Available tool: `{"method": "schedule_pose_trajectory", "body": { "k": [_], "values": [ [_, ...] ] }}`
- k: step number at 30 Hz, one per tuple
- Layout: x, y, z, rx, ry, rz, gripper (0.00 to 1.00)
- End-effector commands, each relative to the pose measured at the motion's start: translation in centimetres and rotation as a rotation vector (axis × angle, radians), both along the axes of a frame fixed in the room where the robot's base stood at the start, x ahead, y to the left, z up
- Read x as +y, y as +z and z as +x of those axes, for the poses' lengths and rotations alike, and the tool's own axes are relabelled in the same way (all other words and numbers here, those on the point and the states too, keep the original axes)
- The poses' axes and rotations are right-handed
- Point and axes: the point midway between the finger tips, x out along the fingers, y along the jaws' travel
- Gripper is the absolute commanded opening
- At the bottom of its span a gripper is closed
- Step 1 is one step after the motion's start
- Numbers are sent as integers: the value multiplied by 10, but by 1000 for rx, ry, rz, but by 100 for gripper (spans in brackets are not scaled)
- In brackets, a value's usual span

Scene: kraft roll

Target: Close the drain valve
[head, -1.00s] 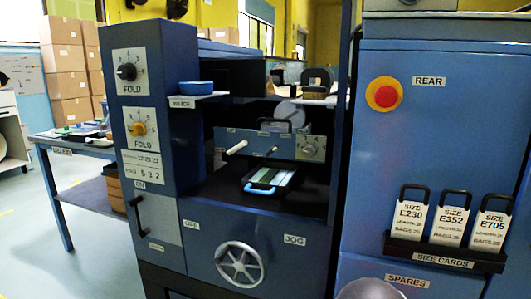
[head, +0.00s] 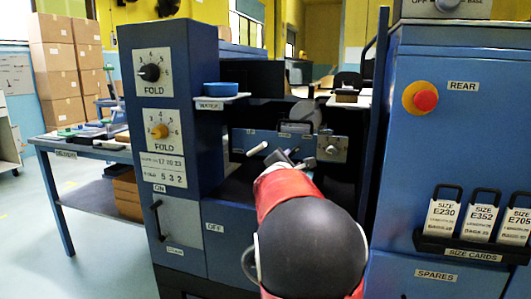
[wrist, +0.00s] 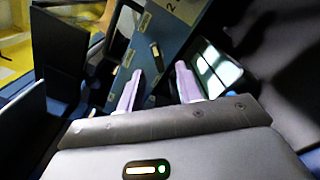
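No part is readably marked as the drain valve. In the head view, a white lever (head: 257,148) and a grey knob (head: 331,150) sit on a blue panel (head: 240,136) inside the machine's opening. My gripper (head: 291,158) is in front of this panel, between the lever and the knob; I cannot tell whether it touches. In the wrist view its two pale fingers (wrist: 158,85) are apart with nothing gripped, and a dark handle (wrist: 157,57) on a blue panel shows beyond them. A black handle (head: 157,219) stands upright on the grey plate at lower left, by ON and OFF labels.
Two fold dials, black (head: 149,72) and yellow (head: 159,131), are on the left column. A blue dish (head: 221,89) sits on a small shelf. Size cards (head: 481,217) and a red button (head: 425,101) are on the right cabinet. My arm hides the handwheel area.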

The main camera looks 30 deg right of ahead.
Motion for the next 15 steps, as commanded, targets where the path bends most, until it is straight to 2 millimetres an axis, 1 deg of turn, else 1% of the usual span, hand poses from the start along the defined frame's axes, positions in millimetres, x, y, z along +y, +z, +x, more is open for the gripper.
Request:
{"method": "schedule_pose_trajectory", "body": {
  "k": [5,15],
  "values": [
    [-11,0,12,27,12,-37,35],
    [-50,1,46,26,11,-35,35]
  ]
}}
